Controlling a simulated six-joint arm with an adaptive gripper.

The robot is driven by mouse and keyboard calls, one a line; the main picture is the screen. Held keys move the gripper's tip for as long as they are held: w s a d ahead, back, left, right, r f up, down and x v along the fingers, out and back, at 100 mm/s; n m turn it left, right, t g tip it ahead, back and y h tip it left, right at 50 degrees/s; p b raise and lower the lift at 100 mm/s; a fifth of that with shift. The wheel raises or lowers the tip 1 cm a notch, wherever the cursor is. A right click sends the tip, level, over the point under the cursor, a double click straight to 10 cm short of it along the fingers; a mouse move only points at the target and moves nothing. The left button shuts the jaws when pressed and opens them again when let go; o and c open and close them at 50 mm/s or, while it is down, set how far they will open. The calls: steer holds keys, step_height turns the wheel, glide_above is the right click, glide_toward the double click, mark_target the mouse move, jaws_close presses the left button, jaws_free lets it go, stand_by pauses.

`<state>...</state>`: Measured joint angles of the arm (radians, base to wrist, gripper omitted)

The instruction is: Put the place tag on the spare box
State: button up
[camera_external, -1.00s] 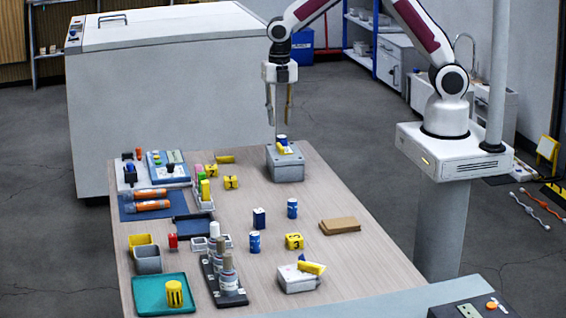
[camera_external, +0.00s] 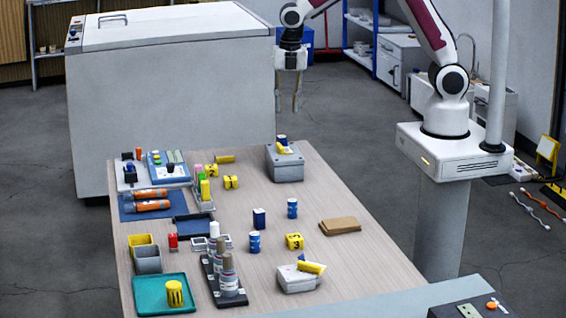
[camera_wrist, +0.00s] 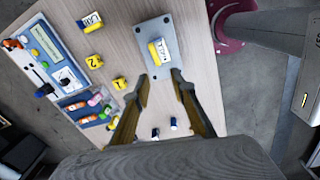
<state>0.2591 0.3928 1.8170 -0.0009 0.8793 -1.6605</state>
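A grey lidded box (camera_external: 286,173) stands at the far end of the table; it also shows in the wrist view (camera_wrist: 172,66). A yellow tag with a white printed face (camera_wrist: 159,50) lies on its lid, beside a blue item; its print is too small to read. A second grey box (camera_external: 297,285) stands near the front with a yellow tag (camera_external: 312,267) tilted on top. Another yellow tag (camera_external: 225,159) lies on the table left of the far box. I cannot tell which box is the spare one. My gripper (camera_external: 287,109) is open and empty above the far box.
Yellow numbered markers (camera_wrist: 119,83) stand left of the far box. Blue-and-white cans (camera_external: 292,208) and a brown block (camera_external: 340,226) stand mid-table. A teal tray (camera_external: 150,299) and a bottle rack (camera_external: 232,299) are at front left. The table right of the far box is bare.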

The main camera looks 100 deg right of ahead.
steer(key=s+a+r+m+t, duration=0.2)
steer(key=s+a+r+m, duration=0.3)
steer(key=s+r, duration=0.25)
steer(key=s+a+r+m+t, duration=0.1)
steer(key=s+a+r+m, duration=0.5)
steer(key=s, duration=0.3)
steer(key=s+a+m+t, duration=0.1)
steer(key=s+m+t, duration=0.1)
steer(key=s+m, duration=0.3)
steer(key=s+r, duration=0.1)
steer(key=s, duration=0.2)
steer(key=shift+s+a, duration=0.3)
steer(key=shift+s, duration=0.1)
